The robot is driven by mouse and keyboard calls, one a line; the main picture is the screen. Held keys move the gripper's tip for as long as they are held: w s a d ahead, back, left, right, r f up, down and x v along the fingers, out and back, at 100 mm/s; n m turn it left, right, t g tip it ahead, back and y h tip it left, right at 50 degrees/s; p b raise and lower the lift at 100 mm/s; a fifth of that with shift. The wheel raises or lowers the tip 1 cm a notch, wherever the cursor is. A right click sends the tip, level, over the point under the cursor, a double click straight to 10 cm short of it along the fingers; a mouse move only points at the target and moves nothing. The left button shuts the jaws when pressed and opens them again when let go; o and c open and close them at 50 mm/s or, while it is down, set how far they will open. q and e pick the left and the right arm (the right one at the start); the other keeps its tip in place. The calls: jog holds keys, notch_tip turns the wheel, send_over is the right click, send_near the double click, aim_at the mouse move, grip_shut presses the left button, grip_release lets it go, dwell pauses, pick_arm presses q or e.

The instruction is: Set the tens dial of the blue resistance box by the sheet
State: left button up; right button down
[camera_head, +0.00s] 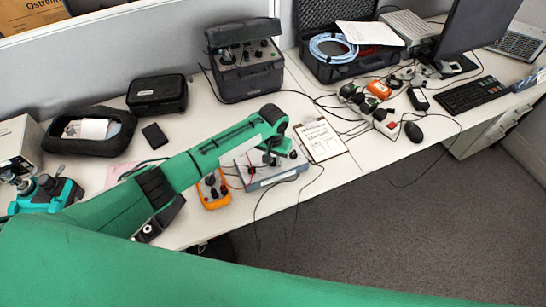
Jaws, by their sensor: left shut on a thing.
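The blue resistance box (277,180), with a pale top panel and blue-grey sides, stands near the front edge of the desk. My left arm reaches across from the left, and its wrist hides part of the box. My left gripper (269,159) points down at the box's top and is shut on a dial knob there. The knob is mostly hidden, so I cannot tell which dial it is. The sheet (321,139) lies on a clipboard just right of the box; its print is too small to read. My right gripper is out of view.
An orange meter (213,190) stands left of the box, with thin cables around it. A black instrument case (246,79) and an open case with a blue cable coil (333,47) stand behind. A mouse (413,131) and keyboard (472,94) lie right.

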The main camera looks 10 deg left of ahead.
pick_arm(q)
jog(key=shift+m, duration=0.3)
jog(key=shift+r+m+p, duration=0.15)
jog(key=shift+m+p, duration=0.5)
jog(key=shift+m, duration=0.15)
jog(key=m, duration=0.2)
jog(key=shift+m+p, duration=0.4)
jog(key=m, duration=0.3)
jog(key=shift+p, duration=0.35)
jog(key=shift+m, duration=1.9)
jog(key=o, duration=1)
